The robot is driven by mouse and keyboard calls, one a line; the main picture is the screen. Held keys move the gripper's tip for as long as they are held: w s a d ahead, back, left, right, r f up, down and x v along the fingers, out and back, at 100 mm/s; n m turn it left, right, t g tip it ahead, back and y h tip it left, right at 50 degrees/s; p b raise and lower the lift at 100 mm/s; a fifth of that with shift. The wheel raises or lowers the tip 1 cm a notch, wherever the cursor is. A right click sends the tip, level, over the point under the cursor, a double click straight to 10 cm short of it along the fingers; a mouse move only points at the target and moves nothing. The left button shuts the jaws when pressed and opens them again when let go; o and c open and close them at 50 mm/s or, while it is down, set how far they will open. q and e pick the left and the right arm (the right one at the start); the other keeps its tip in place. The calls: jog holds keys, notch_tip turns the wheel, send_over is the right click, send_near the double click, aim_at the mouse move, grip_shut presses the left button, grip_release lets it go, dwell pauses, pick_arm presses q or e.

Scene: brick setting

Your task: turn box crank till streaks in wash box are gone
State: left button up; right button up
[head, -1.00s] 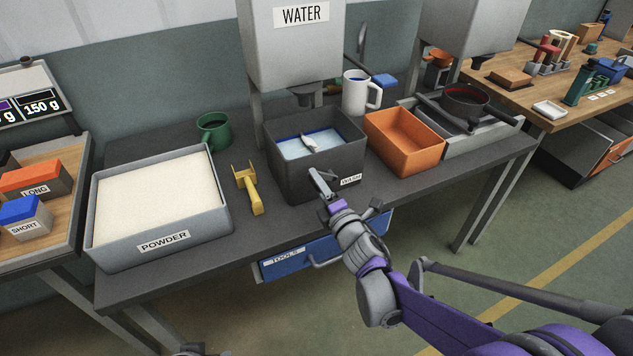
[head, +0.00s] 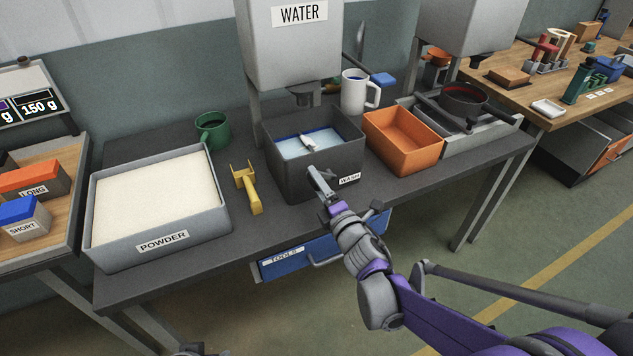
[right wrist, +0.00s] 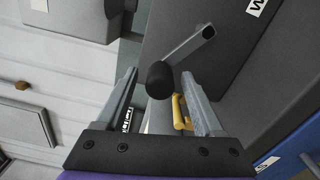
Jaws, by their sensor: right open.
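The dark grey wash box (head: 290,180) stands under the water dispenser, with pale blue liquid inside. A whitish, paddle-like piece (head: 308,143) lies in the liquid; I cannot clearly make out streaks. My right gripper (head: 322,186) is at the box's front wall. In the right wrist view, the crank has a grey arm (right wrist: 189,45) coming off the box wall and a black knob (right wrist: 160,80). The right gripper's fingers (right wrist: 163,95) are open, with the knob between their tips; neither clearly touches it.
A powder tray (head: 222,215), yellow scoop (head: 253,195) and green mug (head: 212,130) stand left of the box. An orange bin (head: 403,155) is close on the right, with a white mug (head: 354,95) behind. A blue tools drawer (head: 290,262) is below.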

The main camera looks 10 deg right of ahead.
jog(key=v, duration=1)
